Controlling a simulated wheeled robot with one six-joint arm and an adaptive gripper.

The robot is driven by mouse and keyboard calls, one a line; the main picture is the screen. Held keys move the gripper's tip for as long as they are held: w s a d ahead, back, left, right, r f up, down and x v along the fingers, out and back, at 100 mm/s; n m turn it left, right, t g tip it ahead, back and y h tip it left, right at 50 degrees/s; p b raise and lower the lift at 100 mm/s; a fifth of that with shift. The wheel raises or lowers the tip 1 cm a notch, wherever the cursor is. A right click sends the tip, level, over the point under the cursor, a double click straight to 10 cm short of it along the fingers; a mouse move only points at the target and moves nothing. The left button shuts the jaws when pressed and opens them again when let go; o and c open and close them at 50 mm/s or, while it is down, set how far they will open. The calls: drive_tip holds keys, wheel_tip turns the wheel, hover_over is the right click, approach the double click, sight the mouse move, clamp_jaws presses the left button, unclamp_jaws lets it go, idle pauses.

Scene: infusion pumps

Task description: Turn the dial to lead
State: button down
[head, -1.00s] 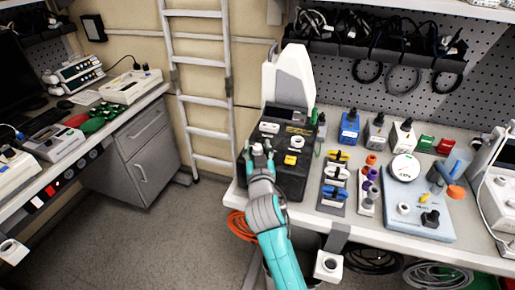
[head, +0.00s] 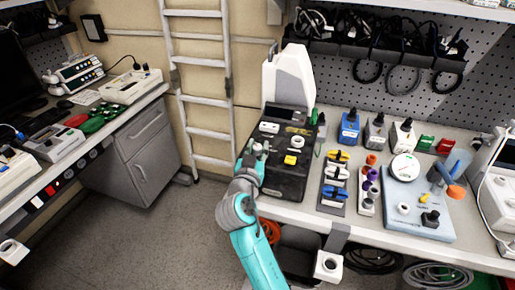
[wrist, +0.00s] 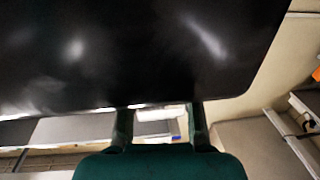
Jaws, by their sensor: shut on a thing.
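A black device (head: 290,180) with a tall white back part (head: 290,78) stands at the left end of the right bench. Its sloped top carries a white knob (head: 269,127), a white ring (head: 297,142) and a yellow block (head: 291,160). My gripper (head: 257,150) is at the left front of the device's top, shut on a small pale knob that its fingers mostly hide. In the wrist view, my two fingers (wrist: 160,115) stand apart against the device's dark surface (wrist: 140,50). Any lead label is too small to read.
Right of the device are a tray of coloured clips (head: 334,183), a blue box (head: 349,127) and a pale blue board (head: 416,205). A ladder (head: 200,85) leans behind, left of the device. The floor (head: 150,240) between the benches is clear.

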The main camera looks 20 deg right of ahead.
drive_tip(key=m+g+h, duration=0.5)
drive_tip(key=g+h, duration=0.1)
drive_tip(key=shift+m, duration=0.4)
drive_tip(key=shift+g+h, duration=0.4)
drive_tip(key=c, duration=0.8)
unclamp_jaws()
drive_tip(key=shift+a, duration=0.1)
drive_tip(key=v, duration=1.1)
drive_tip(key=shift+s+a, duration=0.15)
drive_tip(key=shift+a, duration=0.2)
